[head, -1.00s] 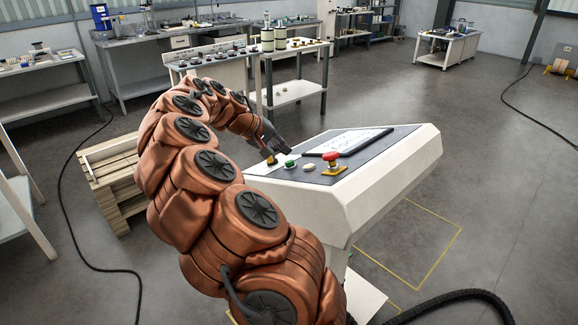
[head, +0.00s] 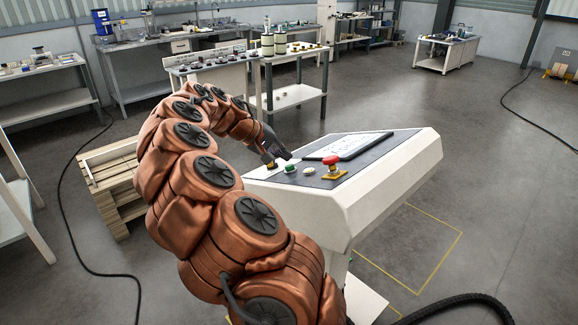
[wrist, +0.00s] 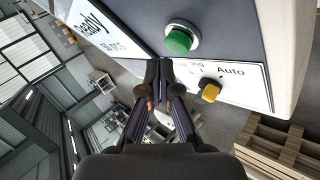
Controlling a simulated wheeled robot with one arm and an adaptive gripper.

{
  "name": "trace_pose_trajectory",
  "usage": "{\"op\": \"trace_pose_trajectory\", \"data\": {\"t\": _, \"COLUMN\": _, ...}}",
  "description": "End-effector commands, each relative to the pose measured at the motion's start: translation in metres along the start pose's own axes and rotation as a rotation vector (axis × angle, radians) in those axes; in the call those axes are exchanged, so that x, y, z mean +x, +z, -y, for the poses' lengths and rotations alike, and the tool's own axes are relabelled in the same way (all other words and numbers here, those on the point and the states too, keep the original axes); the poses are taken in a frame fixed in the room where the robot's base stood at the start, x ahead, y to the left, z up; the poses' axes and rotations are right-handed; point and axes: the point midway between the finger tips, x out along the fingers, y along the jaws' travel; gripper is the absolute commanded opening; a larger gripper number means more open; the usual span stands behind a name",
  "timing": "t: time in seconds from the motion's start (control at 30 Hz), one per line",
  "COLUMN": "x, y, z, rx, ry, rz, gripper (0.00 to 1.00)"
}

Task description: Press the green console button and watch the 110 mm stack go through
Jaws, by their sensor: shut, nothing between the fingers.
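The green button (head: 291,168) sits on the dark sloped panel of the white console (head: 385,190). My gripper (head: 287,156) is at the panel's far left side, just behind the green button. In the wrist view the green button (wrist: 179,40) is a domed cap in a pale ring, up and right of my shut, empty fingertips (wrist: 158,66). A gap shows between fingertips and button in that picture; the depth between them is hard to judge. A screen (wrist: 100,28) beside them reads "Ready". I cannot make out the 110 mm stack.
A yellow selector (wrist: 210,90) marked "Auto" is close to my fingers. A pale button (head: 309,171) and a red mushroom button (head: 332,162) on a yellow base are nearer. A tablet-like screen (head: 349,145) lies behind. Wooden pallets (head: 108,180) stand left of the console.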

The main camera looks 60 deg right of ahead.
Motion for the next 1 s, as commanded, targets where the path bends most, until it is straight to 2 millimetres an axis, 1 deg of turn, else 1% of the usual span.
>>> {"op": "trace_pose_trajectory", "data": {"t": 0.5, "x": 0.0002, "y": 0.0002, "z": 0.0002, "rx": 0.0, "ry": 0.0, "rz": 0.0, "gripper": 0.0}}
{"op": "trace_pose_trajectory", "data": {"t": 0.8, "x": 0.0061, "y": 0.0048, "z": 0.0049, "rx": 0.0, "ry": 0.0, "rz": 0.002, "gripper": 0.0}}
{"op": "trace_pose_trajectory", "data": {"t": 1.0, "x": 0.0061, "y": 0.0049, "z": 0.0043, "rx": 0.0, "ry": 0.0, "rz": 0.001, "gripper": 0.0}}
